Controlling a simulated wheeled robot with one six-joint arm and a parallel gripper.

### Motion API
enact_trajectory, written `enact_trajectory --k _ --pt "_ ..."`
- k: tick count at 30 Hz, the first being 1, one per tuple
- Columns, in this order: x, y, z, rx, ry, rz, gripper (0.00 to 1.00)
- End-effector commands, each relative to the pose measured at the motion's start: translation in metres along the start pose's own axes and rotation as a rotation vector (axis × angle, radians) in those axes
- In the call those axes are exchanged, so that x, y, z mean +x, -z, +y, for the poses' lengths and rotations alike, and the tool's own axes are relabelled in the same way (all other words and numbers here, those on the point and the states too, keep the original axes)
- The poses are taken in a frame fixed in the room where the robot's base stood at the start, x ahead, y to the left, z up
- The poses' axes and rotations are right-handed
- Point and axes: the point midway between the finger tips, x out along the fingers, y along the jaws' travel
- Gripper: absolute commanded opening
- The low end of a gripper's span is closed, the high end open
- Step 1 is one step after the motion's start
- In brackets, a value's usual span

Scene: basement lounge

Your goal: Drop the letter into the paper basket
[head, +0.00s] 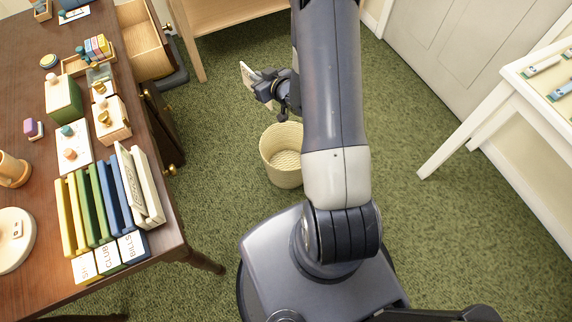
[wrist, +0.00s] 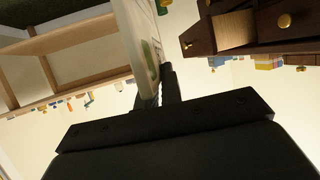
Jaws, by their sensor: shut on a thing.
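The letter (head: 247,75) is a thin pale piece held edge-on at the tip of my gripper (head: 263,88). My gripper is shut on it, and it sticks out up and to the left in the head view. In the wrist view the letter (wrist: 142,45) rises from between the dark fingers (wrist: 170,88), with a small green mark on its face. The paper basket (head: 270,165) is a round woven cream basket on the green carpet. Its inside looks empty, though my arm hides its right edge. In the head view my gripper shows just above the basket's rim; its height is hard to tell.
A dark wooden desk (head: 190,262) with files, boxes and an open drawer (head: 146,40) stands at the left. A wooden shelf unit (head: 215,15) is at the back. A white table (head: 505,90) and a door (head: 450,35) are at the right. The carpet (head: 215,150) around the basket is clear.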

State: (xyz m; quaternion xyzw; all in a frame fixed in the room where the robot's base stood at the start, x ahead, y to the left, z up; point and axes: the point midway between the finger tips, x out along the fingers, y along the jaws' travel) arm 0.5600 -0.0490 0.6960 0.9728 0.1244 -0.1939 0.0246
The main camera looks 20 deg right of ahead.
Motion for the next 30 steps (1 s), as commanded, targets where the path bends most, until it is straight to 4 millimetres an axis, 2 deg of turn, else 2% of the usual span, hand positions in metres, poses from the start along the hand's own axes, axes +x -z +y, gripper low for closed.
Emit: enact_trajectory --k 1,9,15,18,21,24,30 --pt "0.011 -0.029 0.010 -0.007 0.015 -0.001 0.00" --pt "0.037 -0.122 0.048 -0.057 0.140 -0.001 0.00" --pt "0.045 -0.196 0.076 -0.094 0.230 -0.001 0.00" --pt "0.045 -0.227 0.086 -0.109 0.267 0.000 0.00" --pt "0.043 -0.250 0.094 -0.122 0.295 0.001 0.00" --pt "0.042 -0.264 0.099 -0.131 0.314 0.000 0.00" --pt "0.041 -0.274 0.101 -0.136 0.327 0.001 0.00"
